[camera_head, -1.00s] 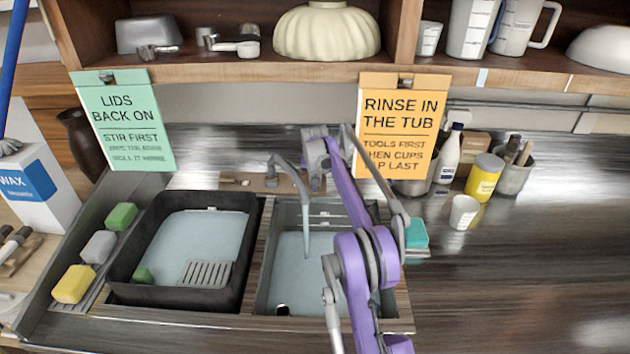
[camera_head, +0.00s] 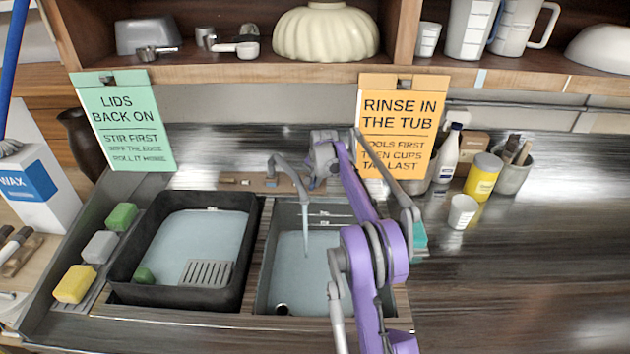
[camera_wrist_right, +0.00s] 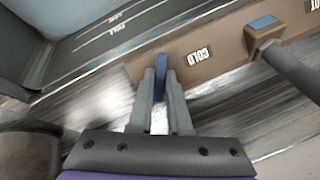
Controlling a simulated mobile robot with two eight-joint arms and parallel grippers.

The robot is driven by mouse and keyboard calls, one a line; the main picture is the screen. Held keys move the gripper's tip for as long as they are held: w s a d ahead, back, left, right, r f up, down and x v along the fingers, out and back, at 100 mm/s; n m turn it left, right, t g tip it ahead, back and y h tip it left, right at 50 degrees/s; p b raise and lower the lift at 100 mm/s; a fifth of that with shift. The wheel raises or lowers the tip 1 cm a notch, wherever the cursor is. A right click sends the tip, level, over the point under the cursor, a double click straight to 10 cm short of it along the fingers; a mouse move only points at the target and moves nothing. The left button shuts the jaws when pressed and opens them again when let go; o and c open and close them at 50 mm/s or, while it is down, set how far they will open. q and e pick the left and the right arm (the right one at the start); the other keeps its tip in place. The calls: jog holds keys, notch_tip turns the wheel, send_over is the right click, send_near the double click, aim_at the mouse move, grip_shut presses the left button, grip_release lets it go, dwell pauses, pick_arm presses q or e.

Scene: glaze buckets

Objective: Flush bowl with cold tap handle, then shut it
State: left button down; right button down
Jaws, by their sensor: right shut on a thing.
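The right sink bowl (camera_head: 285,268) is grey with pale blue inside. The grey tap (camera_head: 288,172) arches over it, and a thin pale stream (camera_head: 305,242) hangs from its spout. My right gripper (camera_head: 330,172) is behind the bowl, right of the tap. In the wrist view, my right gripper (camera_wrist_right: 160,95) is shut on the blue cold tap handle (camera_wrist_right: 161,66), beside a COLD label (camera_wrist_right: 200,57) on the brown tap base (camera_wrist_right: 228,48). The fingers hide part of the handle. My left gripper is not in view.
A black tub (camera_head: 128,270) with water and a grey grate (camera_head: 206,272) stands left of the bowl. Several sponges (camera_head: 100,247) line the left edge. An orange sign (camera_head: 398,125) hangs close behind my right arm. The counter at right front is clear.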

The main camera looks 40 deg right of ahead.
jog(key=c, duration=0.9)
grip_release()
jog(key=shift+o, duration=0.2)
jog(key=v, duration=1.1)
jog(key=shift+f, duration=0.15)
